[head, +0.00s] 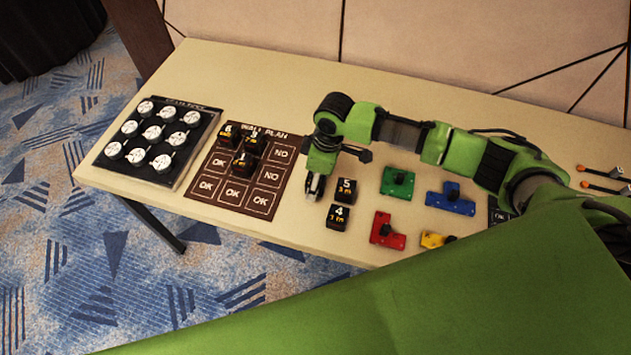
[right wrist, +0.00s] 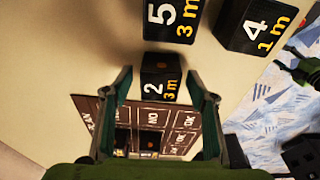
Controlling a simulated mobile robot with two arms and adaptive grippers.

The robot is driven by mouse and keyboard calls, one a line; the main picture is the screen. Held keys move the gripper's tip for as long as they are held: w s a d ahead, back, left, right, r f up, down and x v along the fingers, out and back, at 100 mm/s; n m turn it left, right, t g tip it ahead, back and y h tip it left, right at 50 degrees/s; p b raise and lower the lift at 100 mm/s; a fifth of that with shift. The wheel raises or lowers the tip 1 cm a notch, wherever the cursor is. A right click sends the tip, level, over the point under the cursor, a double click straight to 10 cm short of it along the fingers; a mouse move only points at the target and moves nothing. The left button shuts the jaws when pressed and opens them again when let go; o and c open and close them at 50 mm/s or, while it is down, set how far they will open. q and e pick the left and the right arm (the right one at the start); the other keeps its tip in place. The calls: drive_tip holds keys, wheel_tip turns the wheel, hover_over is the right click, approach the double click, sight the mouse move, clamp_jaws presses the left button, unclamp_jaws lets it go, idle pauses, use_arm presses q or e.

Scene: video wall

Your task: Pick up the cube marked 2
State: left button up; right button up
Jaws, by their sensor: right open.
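The black cube marked 2 (right wrist: 160,78), with "3m" on it, stands on the table in the right wrist view. It appears between the spread fingertips of my right gripper (right wrist: 158,84), with pale gaps beside it. In the head view this gripper (head: 315,188) points down at the table between the wall plan board and two other cubes, and hides the cube there. My right gripper is open. My left gripper is not in view.
The cubes marked 5 (head: 345,190) and 4 (head: 338,217) stand close to the right of the gripper. The brown wall plan board (head: 207,187) bears several cubes. A tray of white discs (head: 172,176) lies further left. Green (head: 398,181), blue (head: 450,199) and red (head: 386,232) pieces lie right.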

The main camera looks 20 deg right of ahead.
drive_tip(key=c, duration=1.2)
drive_tip(key=shift+c, duration=0.2)
drive_tip(key=shift+r, duration=0.2)
